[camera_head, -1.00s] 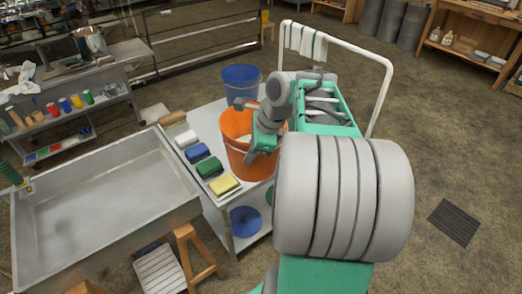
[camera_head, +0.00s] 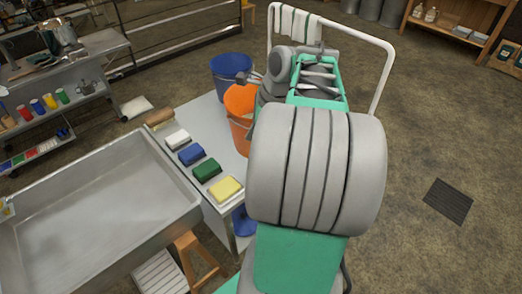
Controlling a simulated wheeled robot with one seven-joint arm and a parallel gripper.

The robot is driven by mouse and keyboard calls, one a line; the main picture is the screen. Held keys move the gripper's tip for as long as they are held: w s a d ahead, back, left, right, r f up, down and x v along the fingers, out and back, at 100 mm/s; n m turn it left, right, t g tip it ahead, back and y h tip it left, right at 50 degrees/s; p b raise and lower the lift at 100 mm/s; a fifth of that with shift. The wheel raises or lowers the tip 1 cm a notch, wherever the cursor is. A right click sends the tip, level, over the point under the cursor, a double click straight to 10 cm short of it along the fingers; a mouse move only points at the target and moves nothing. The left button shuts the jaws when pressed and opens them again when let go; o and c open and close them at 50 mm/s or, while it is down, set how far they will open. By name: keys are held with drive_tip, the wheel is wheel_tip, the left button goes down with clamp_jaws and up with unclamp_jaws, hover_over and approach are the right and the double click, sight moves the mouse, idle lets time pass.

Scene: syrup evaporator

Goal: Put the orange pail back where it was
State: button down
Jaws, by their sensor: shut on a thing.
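The orange pail (camera_head: 238,106) is at the back right of the grey cart top, in front of the blue pail (camera_head: 228,74). My arm covers its right side. Only a small grey part of my gripper (camera_head: 249,79) shows, at the orange pail's rim; the fingertips are mostly hidden behind my arm. The gripper is shut on the orange pail. The pail looks upright. I cannot tell whether its base touches the cart.
White, blue, green and yellow (camera_head: 226,188) blocks line the left side of the cart top (camera_head: 215,116). A large metal pan (camera_head: 95,220) stands to the left, with a wooden stool (camera_head: 196,258) below. A white rail (camera_head: 350,35) rises behind. Open floor lies right.

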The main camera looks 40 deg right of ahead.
drive_tip(key=shift+m, duration=0.5)
drive_tip(key=s+d, duration=0.2)
drive_tip(key=d, duration=0.1)
drive_tip(key=shift+s+d+r, duration=0.1)
drive_tip(key=shift+s+r, duration=0.2)
drive_tip(key=shift+s, duration=0.05)
drive_tip(key=shift+s+a+n, duration=1)
drive_tip(key=shift+s+a, duration=0.35)
drive_tip(key=shift+s, duration=0.15)
drive_tip(key=w+d+f, duration=0.1)
drive_tip(key=w, duration=0.1)
drive_tip(key=w+d+f, duration=0.2)
drive_tip(key=w, duration=0.1)
drive_tip(key=w+d+f, duration=0.1)
drive_tip(key=w+d, duration=0.1)
drive_tip(key=shift+w+f, duration=0.15)
drive_tip(key=shift+w, duration=0.15)
drive_tip(key=w+f, duration=0.1)
drive_tip(key=w+d+f, duration=0.1)
drive_tip(key=f, duration=0.2)
drive_tip(key=shift+w+d+f, duration=0.15)
drive_tip(key=shift+w+d, duration=0.25)
drive_tip(key=shift+w+d+f, duration=0.35)
drive_tip(key=shift+w+f, duration=0.15)
drive_tip(key=shift+f, duration=0.3)
wheel_tip(320, 180, down, 3)
drive_tip(key=shift+r, duration=0.1)
